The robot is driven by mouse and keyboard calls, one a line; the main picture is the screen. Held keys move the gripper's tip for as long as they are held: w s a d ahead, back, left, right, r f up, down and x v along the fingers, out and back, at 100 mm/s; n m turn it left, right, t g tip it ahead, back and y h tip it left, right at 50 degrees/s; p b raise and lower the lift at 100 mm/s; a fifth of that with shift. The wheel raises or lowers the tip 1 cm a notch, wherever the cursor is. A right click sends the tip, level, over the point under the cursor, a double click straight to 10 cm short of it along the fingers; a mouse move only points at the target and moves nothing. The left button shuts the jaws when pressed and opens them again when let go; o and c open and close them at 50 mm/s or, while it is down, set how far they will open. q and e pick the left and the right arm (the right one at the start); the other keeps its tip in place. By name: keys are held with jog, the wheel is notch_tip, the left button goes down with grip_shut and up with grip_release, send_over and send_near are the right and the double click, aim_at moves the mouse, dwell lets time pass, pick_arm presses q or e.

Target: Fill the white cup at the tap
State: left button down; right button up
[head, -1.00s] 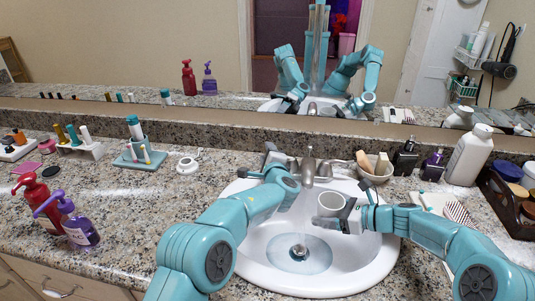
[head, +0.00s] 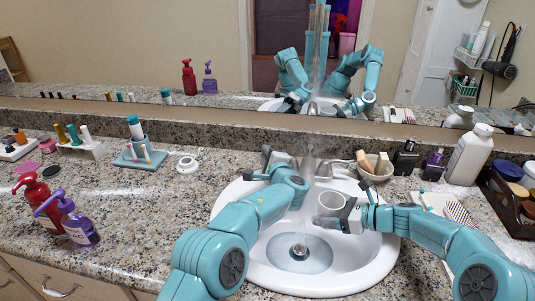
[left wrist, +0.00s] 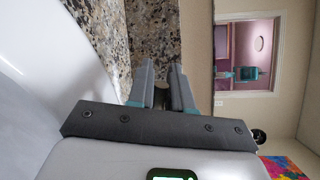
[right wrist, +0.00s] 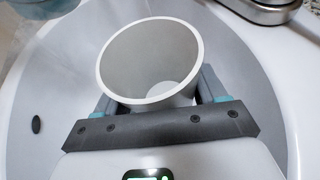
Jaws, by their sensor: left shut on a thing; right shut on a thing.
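The white cup (head: 327,206) is in my right gripper (head: 349,216) over the basin, right of and below the tap (head: 308,168). It is tilted, its mouth towards the head camera. In the right wrist view the cup (right wrist: 150,62) sits between the shut fingers, with a paler patch inside; I cannot tell if that is water. My left gripper (head: 267,160) is left of the tap. In the left wrist view its fingers (left wrist: 162,92) are shut on a small dark thing, apparently the tap handle, mostly hidden. The tap is blurred by a pale haze.
The white basin (head: 375,262) has a drain (head: 299,250) with a bluish-grey area around it. A soap bowl (head: 375,172), dark bottles (head: 405,160) and a white bottle (head: 468,155) stand right of the tap. Red (head: 36,200) and purple (head: 78,225) pump bottles stand left.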

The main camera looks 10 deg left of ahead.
pick_arm(q)
jog(key=c, duration=1.1)
grip_release()
jog(key=v, duration=1.2)
